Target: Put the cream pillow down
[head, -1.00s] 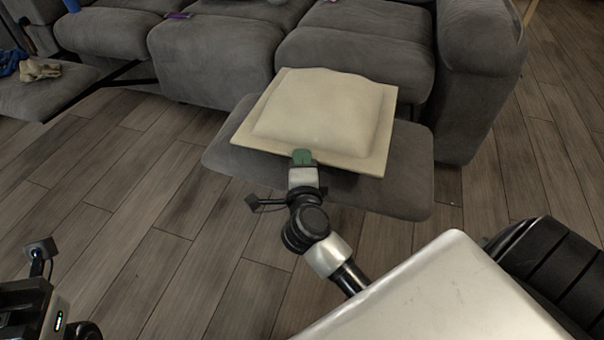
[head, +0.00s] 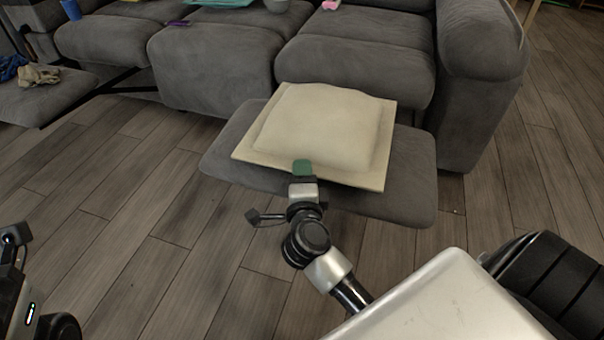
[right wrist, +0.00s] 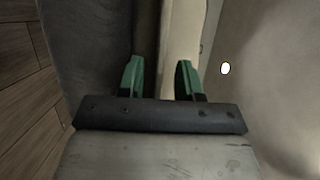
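The cream pillow (head: 318,130) lies nearly flat over the grey footrest (head: 405,185) of the sofa, its near edge facing me. My right gripper (head: 302,168) is at this near edge, one green finger showing over the rim. In the right wrist view, the two green fingers (right wrist: 159,78) stand apart. The pillow's cream edge (right wrist: 180,35) runs between them, close to the right finger, with a dark gap by the left one. My left gripper (head: 15,236) is only partly in view at the lower left, away from the pillow; its fingers cannot be made out.
The grey sofa (head: 215,60) stands behind the footrest. A blue cup (head: 71,9), a purple item (head: 179,23) and a pink item (head: 330,5) are on it. A beige cloth (head: 38,75) lies at the far left. The wooden floor (head: 130,230) is clear.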

